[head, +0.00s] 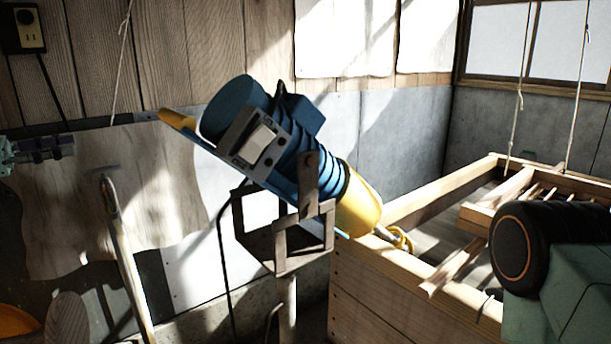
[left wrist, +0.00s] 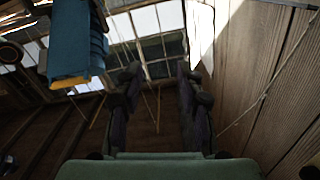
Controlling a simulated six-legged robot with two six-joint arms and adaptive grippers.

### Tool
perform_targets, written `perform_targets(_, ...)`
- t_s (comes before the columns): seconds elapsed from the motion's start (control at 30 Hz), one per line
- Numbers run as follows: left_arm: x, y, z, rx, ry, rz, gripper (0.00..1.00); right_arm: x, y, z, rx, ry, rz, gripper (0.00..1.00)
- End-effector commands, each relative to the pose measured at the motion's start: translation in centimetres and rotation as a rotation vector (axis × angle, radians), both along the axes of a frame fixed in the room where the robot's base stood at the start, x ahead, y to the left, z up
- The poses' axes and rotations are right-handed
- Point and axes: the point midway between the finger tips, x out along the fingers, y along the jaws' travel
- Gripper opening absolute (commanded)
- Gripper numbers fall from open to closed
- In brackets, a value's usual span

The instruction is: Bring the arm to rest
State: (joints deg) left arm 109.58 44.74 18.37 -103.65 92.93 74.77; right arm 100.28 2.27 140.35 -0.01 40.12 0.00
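My left gripper (head: 68,146) is at the left edge of the head view, in front of the board wall and apart from everything around it. In the left wrist view its two dark fingers (left wrist: 158,75) stand apart with nothing between them, so it is open and empty. A wooden mould (head: 482,212) with slats hangs on cords over a wooden vat (head: 400,297) at the right of the head view. A green and black part of my own body covers part of the mould. My right gripper is not in view.
A blue and yellow machine (head: 318,172) sits tilted on a rusty metal stand (head: 284,262) in mid-view. A long-handled tool (head: 125,260) leans at the left. A cord (head: 121,60) hangs near the wall above my left gripper. An outlet box (head: 24,28) is at top left.

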Motion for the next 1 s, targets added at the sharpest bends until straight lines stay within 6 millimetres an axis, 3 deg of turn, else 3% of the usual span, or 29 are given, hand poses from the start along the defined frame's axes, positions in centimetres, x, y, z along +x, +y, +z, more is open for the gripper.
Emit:
perform_targets(0.37, 4.9, -5.6, -4.5, -0.197, -0.015, 0.022, 0.37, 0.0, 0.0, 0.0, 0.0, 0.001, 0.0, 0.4)
perform_targets(0.53, 7.1, -9.3, -8.7, -0.312, 0.022, 0.086, 0.37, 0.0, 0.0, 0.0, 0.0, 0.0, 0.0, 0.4)
perform_targets(0.77, 8.3, -15.4, -18.6, -0.437, 0.181, 0.269, 0.37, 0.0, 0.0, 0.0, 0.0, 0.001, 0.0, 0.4)
perform_targets(0.87, 7.3, -18.0, -23.9, -0.448, 0.288, 0.364, 0.37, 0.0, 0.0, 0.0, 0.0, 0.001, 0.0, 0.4)
perform_targets(1.0, 4.0, -21.5, -31.6, -0.415, 0.463, 0.496, 0.37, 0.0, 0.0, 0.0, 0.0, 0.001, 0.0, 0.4)
